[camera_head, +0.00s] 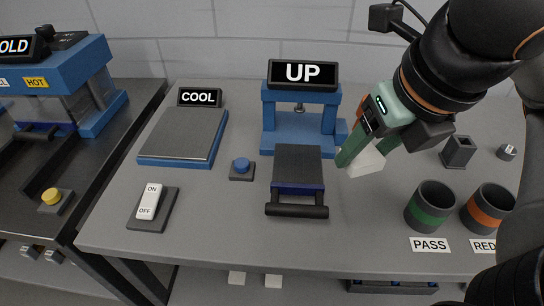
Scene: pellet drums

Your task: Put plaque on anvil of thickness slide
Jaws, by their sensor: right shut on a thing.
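My right gripper (364,150) reaches in from the upper right and is shut on a white plaque (367,163). The fingers partly hide the plaque, and I cannot tell whether it touches the bench. The blue thickness gauge (284,141) stands left of the gripper under a sign reading UP. Its slide (298,165) is drawn out to the front, with a dark flat top and a black bar handle (297,211). No plaque shows on the slide; the anvil is not clearly distinct from its top. My left gripper is not in view.
A blue-edged cooling plate (184,136) marked COOL, a blue button (241,166) and an ON/OFF switch (149,202) lie to the left. A green-banded PASS cup (431,206) and an orange-banded cup (488,209) stand at front right. A dark square holder (457,151) is behind them.

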